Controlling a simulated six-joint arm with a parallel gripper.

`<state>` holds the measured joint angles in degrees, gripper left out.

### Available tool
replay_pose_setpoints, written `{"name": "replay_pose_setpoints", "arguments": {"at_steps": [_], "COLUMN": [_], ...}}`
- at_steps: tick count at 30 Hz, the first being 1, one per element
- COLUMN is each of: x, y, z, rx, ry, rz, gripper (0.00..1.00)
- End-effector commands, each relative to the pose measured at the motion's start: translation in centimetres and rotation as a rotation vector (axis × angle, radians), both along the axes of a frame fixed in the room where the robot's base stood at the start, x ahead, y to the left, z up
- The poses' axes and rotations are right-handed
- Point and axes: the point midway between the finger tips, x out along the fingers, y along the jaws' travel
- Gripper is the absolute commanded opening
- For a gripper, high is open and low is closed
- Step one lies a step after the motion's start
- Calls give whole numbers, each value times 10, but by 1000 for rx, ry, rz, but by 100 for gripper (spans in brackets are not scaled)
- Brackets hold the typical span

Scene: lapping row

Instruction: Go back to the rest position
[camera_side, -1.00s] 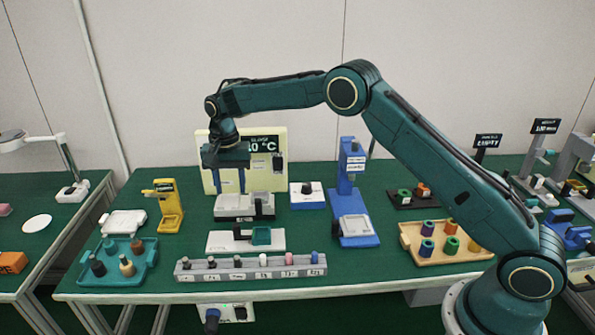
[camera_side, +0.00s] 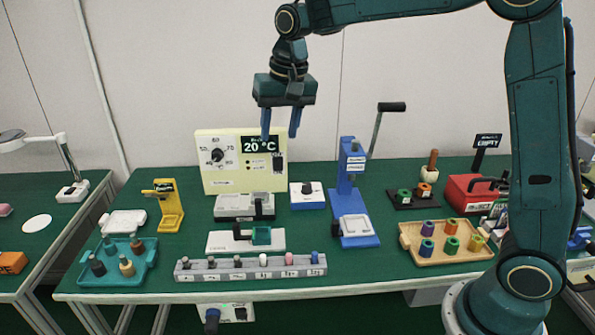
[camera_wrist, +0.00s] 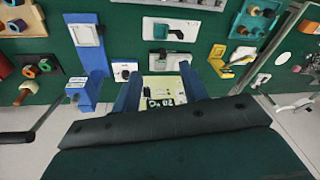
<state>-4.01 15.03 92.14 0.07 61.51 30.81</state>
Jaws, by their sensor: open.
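My gripper (camera_side: 280,122) is open and empty, its two blue fingers pointing down. In the side view it hangs in the air in front of the upper part of the cream control panel (camera_side: 218,177), apart from the bench. The panel has a dial and a display reading 20 °C. In the wrist view my gripper (camera_wrist: 160,98) shows with its fingers spread, and the panel (camera_wrist: 166,90) lies between and beyond them.
The green bench (camera_side: 350,272) holds a blue press (camera_side: 345,165), a yellow stand (camera_side: 168,208), a teal tray (camera_side: 108,280), a grey labelled rack (camera_side: 250,272), a wooden tray (camera_side: 410,240) and a red box (camera_side: 465,196). The air around my gripper is free.

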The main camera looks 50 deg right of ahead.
Motion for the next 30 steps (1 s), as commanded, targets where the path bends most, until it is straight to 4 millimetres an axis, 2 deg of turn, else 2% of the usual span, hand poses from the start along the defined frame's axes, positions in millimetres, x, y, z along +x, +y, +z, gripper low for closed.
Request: {"name": "replay_pose_setpoints", "arguments": {"at_steps": [1,6,15,23,30], "x": [-12,-51,-120,-180,-232], "y": [-3,-9,-18,-25,-29], "z": [8,26,42,42,29], "rx": [-3,-16,-47,-80,-117], "ry": [-15,-53,-121,-179,-231], "rz": [17,74,177,262,341], "gripper": [43,43,43,43,43]}}
